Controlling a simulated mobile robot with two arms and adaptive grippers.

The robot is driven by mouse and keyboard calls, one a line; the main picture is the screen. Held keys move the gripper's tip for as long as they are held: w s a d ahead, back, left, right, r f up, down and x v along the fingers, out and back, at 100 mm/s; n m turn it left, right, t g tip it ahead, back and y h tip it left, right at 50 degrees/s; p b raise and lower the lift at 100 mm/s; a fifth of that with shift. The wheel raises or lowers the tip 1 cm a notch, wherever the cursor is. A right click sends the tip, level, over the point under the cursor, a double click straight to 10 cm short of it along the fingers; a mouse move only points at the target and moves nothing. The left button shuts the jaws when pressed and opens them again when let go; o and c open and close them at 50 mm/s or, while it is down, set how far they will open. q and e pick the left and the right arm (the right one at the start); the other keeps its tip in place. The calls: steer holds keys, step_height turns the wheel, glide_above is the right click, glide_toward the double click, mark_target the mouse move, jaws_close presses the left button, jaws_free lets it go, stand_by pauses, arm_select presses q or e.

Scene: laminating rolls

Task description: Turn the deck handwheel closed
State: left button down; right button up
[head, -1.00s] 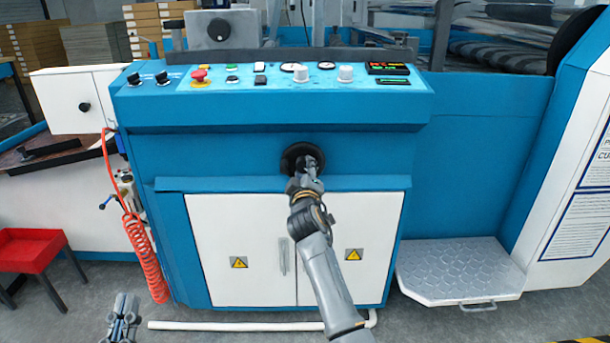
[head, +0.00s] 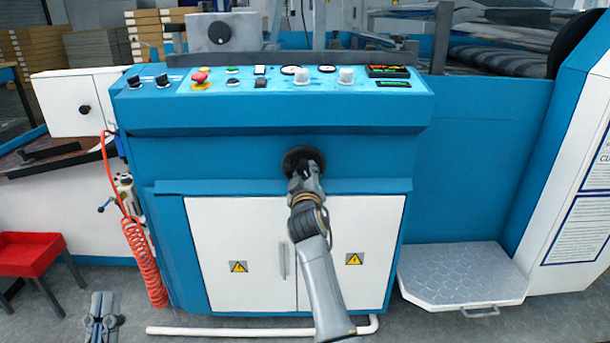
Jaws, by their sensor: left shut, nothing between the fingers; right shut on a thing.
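The black round deck handwheel (head: 291,156) sits on the blue front of the machine, below the control panel. My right gripper (head: 304,168) reaches up to it from below and is shut on it. The gripper covers the wheel's lower middle, so the exact grip on the wheel is hidden. My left gripper (head: 102,312) is low at the bottom left, above the floor. It is shut and empty, well apart from the machine.
The control panel (head: 215,82) has a red stop button and several knobs. White cabinet doors (head: 235,235) lie below the wheel. An orange coiled hose (head: 143,262) hangs left, near a red tray table (head: 30,252). A metal step (head: 460,272) stands right.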

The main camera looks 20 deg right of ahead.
steer(key=shift+f, duration=0.1)
steer(key=o, duration=1.2)
steer(key=shift+c, duration=0.2)
